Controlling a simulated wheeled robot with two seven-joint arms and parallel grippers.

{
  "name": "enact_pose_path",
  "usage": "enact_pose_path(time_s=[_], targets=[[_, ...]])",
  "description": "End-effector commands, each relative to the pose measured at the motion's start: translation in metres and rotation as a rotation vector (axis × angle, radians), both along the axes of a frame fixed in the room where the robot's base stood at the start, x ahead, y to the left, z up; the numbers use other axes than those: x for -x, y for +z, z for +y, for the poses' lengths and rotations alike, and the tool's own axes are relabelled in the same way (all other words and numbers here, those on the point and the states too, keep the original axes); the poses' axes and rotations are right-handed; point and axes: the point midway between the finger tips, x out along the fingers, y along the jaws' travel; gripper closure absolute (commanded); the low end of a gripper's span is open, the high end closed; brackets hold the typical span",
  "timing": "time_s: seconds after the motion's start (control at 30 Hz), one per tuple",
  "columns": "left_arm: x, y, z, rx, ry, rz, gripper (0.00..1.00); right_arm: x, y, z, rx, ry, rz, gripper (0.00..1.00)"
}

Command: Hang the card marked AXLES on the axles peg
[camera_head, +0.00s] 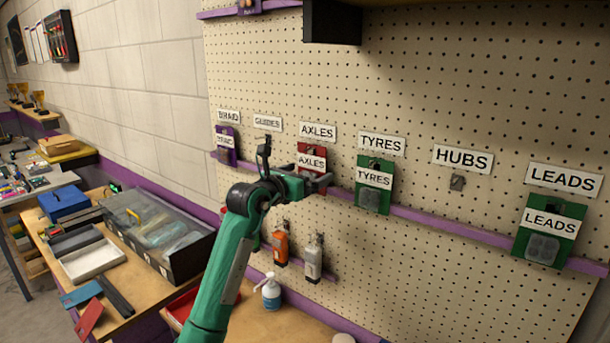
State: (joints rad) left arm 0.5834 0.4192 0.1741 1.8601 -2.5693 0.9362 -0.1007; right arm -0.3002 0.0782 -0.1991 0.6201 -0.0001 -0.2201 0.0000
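The red card marked AXLES (311,159) is upright at the pegboard, directly below the AXLES label (318,132). A small part of a peg or clip shows at its top edge. I cannot tell whether the card hangs on the peg. My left gripper (322,181) is at the card's lower part and covers some of it. The fingers are small and dark, so I cannot tell whether they are shut on the card or open around it. My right gripper is not in view.
Cards BRAID (225,142), TYRES (374,179) and LEADS (547,224) hang below their labels. The HUBS peg (457,183) is bare. A purple rail (438,217) crosses the board.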

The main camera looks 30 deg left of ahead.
Motion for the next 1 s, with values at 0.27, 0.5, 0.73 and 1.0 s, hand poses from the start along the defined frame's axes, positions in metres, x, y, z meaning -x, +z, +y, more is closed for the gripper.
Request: enact_pose_path(time_s=[0.27, 0.5, 0.73, 1.0], targets=[[0.012, -0.003, 0.002, 0.0, 0.0, -0.001, 0.0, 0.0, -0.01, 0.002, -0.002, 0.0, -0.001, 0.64], [0.06, -0.006, 0.005, -0.005, 0.002, -0.002, 0.0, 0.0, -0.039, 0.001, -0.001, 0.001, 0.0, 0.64], [0.109, -0.003, 0.009, -0.004, 0.002, -0.002, 0.0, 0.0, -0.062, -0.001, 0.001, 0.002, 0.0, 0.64], [0.136, 0.0, 0.011, -0.001, 0.001, -0.001, 0.0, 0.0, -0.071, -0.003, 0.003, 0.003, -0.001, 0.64]])
